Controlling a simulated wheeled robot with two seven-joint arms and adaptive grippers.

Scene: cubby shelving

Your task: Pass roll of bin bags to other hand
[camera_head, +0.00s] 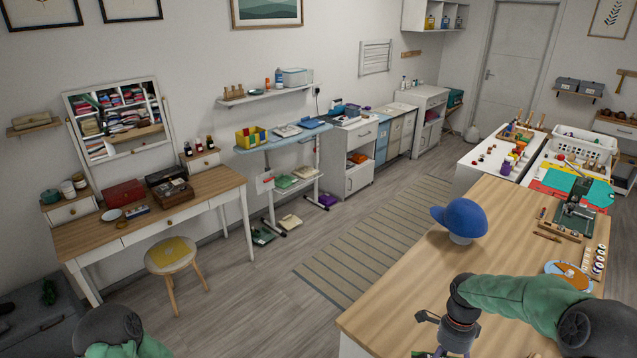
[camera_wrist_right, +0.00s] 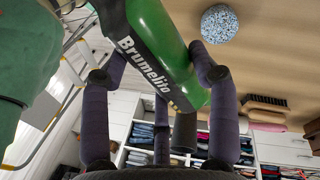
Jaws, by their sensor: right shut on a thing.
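The roll of bin bags (camera_wrist_right: 165,45) is green with a dark label reading "Brumelilo". It runs slantwise across the upper middle of the right wrist view, and its upper end is cut off by the frame. My right gripper (camera_wrist_right: 160,95) has its dark fingers shut around the roll. In the head view my right gripper (camera_head: 447,335) points down over the near end of the wooden counter, and only a bit of green shows by it at the bottom edge. My left gripper is out of view; only part of my left arm shows at the lower left.
The wooden counter (camera_head: 405,265) carries a blue cap (camera_head: 460,219) and, at the right, an orange-and-blue disc (camera_head: 567,274). A desk with a mirror (camera_head: 150,222) and a stool (camera_head: 172,256) stand at the left. The striped rug (camera_head: 360,245) is clear.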

